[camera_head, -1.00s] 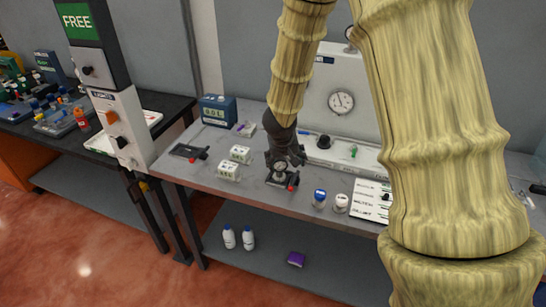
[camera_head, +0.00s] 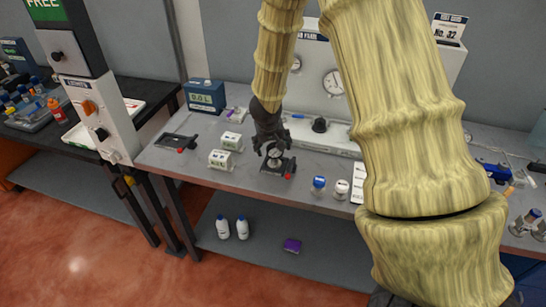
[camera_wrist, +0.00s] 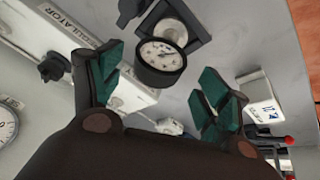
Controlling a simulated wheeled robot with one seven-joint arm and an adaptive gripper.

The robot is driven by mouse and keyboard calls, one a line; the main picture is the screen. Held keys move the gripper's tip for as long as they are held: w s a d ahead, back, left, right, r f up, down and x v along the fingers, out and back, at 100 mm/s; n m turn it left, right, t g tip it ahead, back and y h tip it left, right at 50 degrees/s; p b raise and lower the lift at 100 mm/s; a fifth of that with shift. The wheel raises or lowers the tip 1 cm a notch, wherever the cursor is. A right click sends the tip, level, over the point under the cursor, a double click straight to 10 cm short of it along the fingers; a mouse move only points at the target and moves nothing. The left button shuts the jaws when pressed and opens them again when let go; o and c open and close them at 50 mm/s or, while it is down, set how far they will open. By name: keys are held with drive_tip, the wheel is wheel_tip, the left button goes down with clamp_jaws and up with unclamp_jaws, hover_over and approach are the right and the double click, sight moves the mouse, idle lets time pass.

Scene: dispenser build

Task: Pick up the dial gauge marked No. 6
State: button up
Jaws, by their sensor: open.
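A small round dial gauge (camera_head: 275,154) with a white face and black rim sits on a dark stand with a red knob, on the grey bench. It shows large in the wrist view (camera_wrist: 160,60), face toward the camera; I cannot read a No. 6 mark on it. My gripper (camera_head: 270,138) is just above and behind the gauge in the head view. In the wrist view my gripper (camera_wrist: 163,82) has its green-padded fingers spread apart, with the gauge lying between and beyond the tips. Nothing is held, and no contact is visible.
Blue-capped (camera_head: 318,185) and white-capped (camera_head: 341,189) jars are to the right. A white panel with dials (camera_head: 318,80) stands behind. Bottles (camera_head: 242,228) are on the lower shelf.

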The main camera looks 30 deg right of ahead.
sight(274, 156)
drive_tip(key=shift+s+d+f, duration=0.1)
drive_tip(key=shift+d+f, duration=0.1)
drive_tip(key=shift+f, duration=0.25)
drive_tip(key=shift+s+d+f, duration=0.1)
drive_tip(key=shift+d+f, duration=0.05)
drive_tip(key=shift+f, duration=0.3)
drive_tip(key=shift+w+d+f, duration=0.15)
drive_tip(key=shift+d+f, duration=0.05)
drive_tip(key=shift+f, duration=0.15)
drive_tip(key=shift+w+f, duration=0.35)
drive_tip(key=shift+f, duration=0.05)
drive_tip(key=shift+s+r, duration=0.15)
drive_tip(key=shift+r, duration=0.05)
drive_tip(key=shift+c, duration=0.2)
drive_tip(key=shift+s, duration=0.1)
drive_tip(key=c, duration=1.3)
drive_tip(key=shift+r, duration=0.1)
